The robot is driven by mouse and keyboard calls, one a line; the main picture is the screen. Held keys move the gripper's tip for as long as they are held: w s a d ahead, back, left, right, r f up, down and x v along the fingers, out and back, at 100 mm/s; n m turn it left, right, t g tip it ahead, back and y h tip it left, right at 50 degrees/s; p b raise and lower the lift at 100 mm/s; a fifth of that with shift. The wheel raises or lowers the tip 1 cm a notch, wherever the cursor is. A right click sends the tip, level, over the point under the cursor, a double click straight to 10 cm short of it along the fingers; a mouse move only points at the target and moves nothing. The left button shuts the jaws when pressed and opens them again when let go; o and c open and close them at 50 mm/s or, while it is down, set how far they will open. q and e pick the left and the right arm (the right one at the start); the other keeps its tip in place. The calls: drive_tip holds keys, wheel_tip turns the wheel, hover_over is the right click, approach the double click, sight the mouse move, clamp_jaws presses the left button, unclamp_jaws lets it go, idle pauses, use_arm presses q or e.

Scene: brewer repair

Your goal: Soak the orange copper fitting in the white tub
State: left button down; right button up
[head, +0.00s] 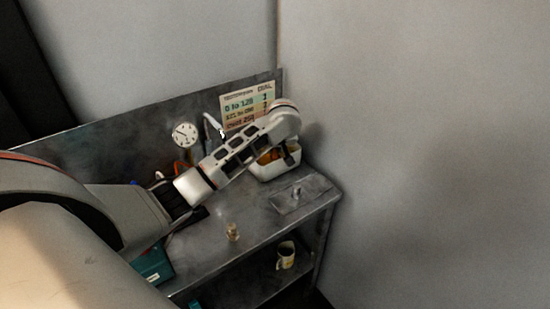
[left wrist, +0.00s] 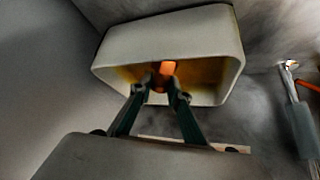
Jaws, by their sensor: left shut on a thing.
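The white tub (head: 276,174) stands at the back right of the workbench, near its corner. In the left wrist view the tub (left wrist: 175,38) opens toward the camera, with yellowish-brown liquid or staining inside. My left gripper (head: 289,158) is over the tub. In the left wrist view my left gripper's fingers (left wrist: 161,90) are shut on the orange copper fitting (left wrist: 166,69), which is at the tub's mouth. I cannot tell whether the fitting touches the liquid. My right gripper is in neither view.
A round gauge (head: 185,135) and a printed chart (head: 248,106) are at the back panel. A small brass-coloured part (head: 232,231) stands on the bench, with a flat plate (head: 300,196) at the right. A mug (head: 286,254) sits on the lower shelf.

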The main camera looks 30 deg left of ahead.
use_arm(q)
drive_tip(key=shift+r, duration=4.35)
drive_tip(key=shift+r, duration=1.95)
